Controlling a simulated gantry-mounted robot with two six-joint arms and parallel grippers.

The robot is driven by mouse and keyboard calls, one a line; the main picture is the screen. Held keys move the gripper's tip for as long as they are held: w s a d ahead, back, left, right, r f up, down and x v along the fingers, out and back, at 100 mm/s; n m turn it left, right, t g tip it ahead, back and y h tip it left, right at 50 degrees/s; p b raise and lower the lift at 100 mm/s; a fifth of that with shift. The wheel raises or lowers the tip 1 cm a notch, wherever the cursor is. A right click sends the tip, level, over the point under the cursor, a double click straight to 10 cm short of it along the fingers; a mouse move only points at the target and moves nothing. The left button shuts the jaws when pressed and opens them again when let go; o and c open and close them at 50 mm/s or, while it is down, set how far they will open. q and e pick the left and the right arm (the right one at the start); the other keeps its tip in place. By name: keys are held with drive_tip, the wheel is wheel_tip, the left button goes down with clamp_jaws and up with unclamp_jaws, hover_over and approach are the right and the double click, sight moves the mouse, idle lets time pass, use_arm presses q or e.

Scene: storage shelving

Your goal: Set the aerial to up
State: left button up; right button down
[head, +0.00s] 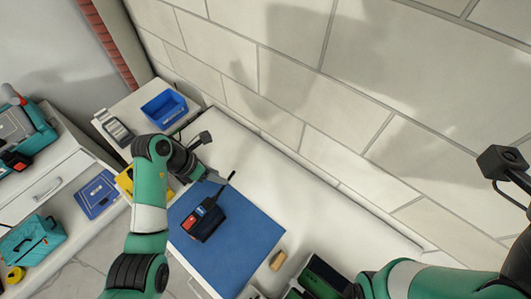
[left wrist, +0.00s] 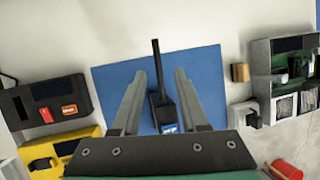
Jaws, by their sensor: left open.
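A dark handheld radio (head: 203,224) with red and blue patches on it lies on a blue mat (head: 240,250). Its thin black aerial (head: 227,185) sticks out from its far end; I cannot tell how far it is raised. My left gripper (head: 218,179) is close beside the aerial and above the mat. In the left wrist view its fingers (left wrist: 157,78) are open. The aerial (left wrist: 156,62) shows between them, with no finger touching it that I can see. The radio body (left wrist: 163,112) is partly hidden by the gripper. My right arm shows at lower right, its fingers out of view.
A blue bin (head: 164,108) and a grey handset-like device (head: 114,128) stand at the back left. A yellow item (head: 125,181) sits behind my left arm. A small tan block (head: 277,260) and dark green bins (head: 322,278) lie right of the mat. A block wall bounds the back.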

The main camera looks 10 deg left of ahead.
sight(229, 178)
use_arm(q)
drive_tip(key=w+p+v, duration=0.1)
drive_tip(key=p+v, duration=0.2)
drive_tip(key=v, duration=0.1)
drive_tip(key=b+x, duration=0.3)
drive_tip(key=x, duration=0.7)
drive_tip(key=shift+d+f, duration=0.2)
drive_tip(key=shift+f, duration=0.2)
use_arm(e)
drive_tip(key=shift+a+r, duration=0.1)
drive_tip(key=shift+r, duration=0.75)
use_arm(q)
drive_tip(key=shift+c, duration=0.2)
clamp_jaws()
